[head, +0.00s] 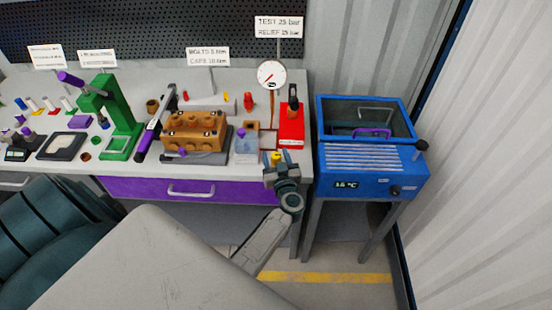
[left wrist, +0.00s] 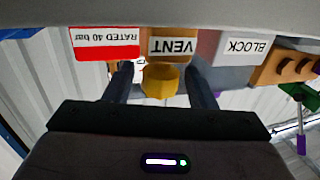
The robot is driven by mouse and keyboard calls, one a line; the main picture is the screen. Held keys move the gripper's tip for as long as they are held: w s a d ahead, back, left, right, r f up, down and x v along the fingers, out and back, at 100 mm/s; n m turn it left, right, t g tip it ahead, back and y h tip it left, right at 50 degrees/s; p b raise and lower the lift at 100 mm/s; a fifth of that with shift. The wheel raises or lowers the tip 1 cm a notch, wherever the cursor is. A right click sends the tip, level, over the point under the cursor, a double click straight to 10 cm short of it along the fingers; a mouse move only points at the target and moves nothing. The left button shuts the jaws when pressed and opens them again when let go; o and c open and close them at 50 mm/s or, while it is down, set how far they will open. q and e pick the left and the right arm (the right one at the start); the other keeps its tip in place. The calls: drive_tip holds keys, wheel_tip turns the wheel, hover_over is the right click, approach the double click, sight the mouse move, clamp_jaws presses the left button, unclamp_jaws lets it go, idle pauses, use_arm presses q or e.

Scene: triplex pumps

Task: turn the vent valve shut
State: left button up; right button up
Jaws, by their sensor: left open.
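The vent valve shows as a yellow knob (left wrist: 160,83) below the VENT label (left wrist: 173,45) in the left wrist view. In the head view the yellow knob (head: 276,157) is small, at the front of the test stand near the bench edge. My left gripper (head: 278,165) is open at the knob. In the left wrist view its two dark fingers (left wrist: 160,88) stand on either side of the knob, with gaps on both sides. I cannot tell the valve's turn position. My right gripper is not in view.
A red pump (head: 291,130) and a pressure gauge (head: 271,75) stand just behind the valve. A blue bath (head: 370,165) stands right of the bench. The BLOCK label (left wrist: 246,46) is beside VENT.

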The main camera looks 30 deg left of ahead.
use_arm(q)
drive_tip(key=c, duration=1)
drive_tip(key=shift+o, duration=0.2)
